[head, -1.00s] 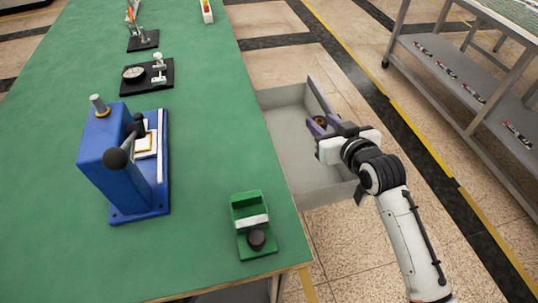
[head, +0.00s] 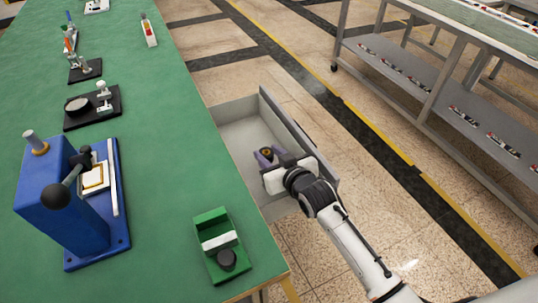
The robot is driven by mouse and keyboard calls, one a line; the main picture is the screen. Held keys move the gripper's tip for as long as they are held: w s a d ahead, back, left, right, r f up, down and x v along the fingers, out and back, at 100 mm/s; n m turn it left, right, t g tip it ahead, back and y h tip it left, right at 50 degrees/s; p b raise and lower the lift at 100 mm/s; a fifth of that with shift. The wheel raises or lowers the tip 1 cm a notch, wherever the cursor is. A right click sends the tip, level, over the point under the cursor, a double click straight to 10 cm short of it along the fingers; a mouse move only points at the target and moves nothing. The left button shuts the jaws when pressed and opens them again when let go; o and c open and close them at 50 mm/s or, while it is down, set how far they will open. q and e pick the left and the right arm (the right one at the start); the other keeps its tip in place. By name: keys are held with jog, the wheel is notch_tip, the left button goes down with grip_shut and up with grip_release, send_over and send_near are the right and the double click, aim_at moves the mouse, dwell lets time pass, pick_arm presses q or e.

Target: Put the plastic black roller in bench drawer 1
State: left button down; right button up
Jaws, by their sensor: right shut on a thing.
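The bench drawer (head: 240,138) is pulled out from the right side of the green-topped bench. It is a grey open box, and its visible floor looks bare. My right gripper (head: 267,155), with purple fingers, is over the drawer's inside and shut on a small dark round piece with an orange-brown centre, which I take as the plastic black roller (head: 266,152). The roller is seen nearly end-on and is partly hidden by the fingers. I cannot tell whether it touches the drawer floor. My left gripper is out of view.
A blue press (head: 68,215), a green fixture (head: 222,252) and a black plate with a gauge (head: 90,108) stand on the bench (head: 150,150). The drawer's front panel (head: 300,135) rises beside my right wrist. A grey shelf rack (head: 440,110) stands across the aisle.

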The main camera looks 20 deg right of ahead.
jog(key=shift+r, duration=0.1)
jog(key=shift+s+f, duration=0.1)
jog(key=shift+f, duration=0.6)
jog(key=o, duration=1)
jog(key=shift+f, duration=0.1)
jog(key=shift+o, duration=0.3)
jog(key=shift+s+f, duration=0.1)
jog(key=shift+r, duration=0.25)
jog(key=r+p+v, duration=0.1)
jog(key=p+v, duration=0.1)
jog(key=v, duration=1)
jog(key=shift+r, duration=0.15)
